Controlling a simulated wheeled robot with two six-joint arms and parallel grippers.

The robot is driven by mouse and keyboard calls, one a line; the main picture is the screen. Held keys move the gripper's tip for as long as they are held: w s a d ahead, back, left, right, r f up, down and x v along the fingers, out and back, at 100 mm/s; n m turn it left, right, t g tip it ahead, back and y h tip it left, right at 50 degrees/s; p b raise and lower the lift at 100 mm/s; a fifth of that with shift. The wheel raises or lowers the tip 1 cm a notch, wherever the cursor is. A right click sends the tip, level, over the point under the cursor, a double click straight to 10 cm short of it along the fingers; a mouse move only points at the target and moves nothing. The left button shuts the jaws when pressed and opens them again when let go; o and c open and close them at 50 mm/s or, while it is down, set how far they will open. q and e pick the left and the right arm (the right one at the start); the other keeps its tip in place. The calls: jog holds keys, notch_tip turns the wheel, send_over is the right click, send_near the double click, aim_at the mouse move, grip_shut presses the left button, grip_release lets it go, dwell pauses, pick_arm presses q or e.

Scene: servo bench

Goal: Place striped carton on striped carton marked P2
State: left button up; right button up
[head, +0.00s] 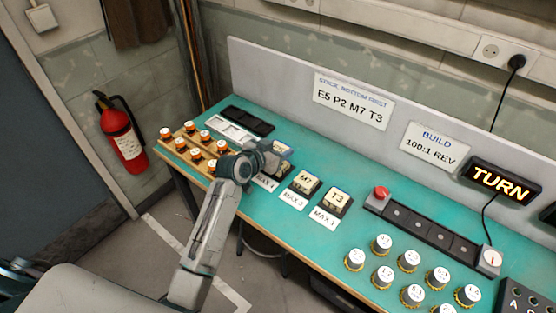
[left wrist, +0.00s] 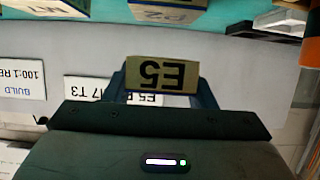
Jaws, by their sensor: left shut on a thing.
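My left gripper (head: 277,153) is above the bench's row of cartons. In the left wrist view my left gripper (left wrist: 162,92) is shut on a tan carton marked E5 (left wrist: 161,75), whose letters appear upside down. The carton marked P2 (left wrist: 163,13) shows at the top edge of that view, apart from the held carton. In the head view the P2 spot is mostly hidden behind my gripper. Cartons M7 (head: 306,182) and T3 (head: 337,198) stand to its right on dark bases. Stripes are not clear at this size. My right gripper is not in view.
A wooden rack of orange-and-white bottles (head: 195,146) is left of my gripper. A dark tray (head: 247,121) lies behind it. Several white-topped round pieces (head: 411,262) and a long dark panel (head: 423,226) are at the right. The upright back board (head: 275,75) carries signs.

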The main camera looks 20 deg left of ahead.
pick_arm(q)
notch_tip(320, 180, down, 4)
jog(key=b, duration=0.3)
jog(key=shift+r, duration=0.35)
jog(key=shift+s, duration=0.1)
jog(key=o, duration=1)
jog(key=shift+c, duration=0.2)
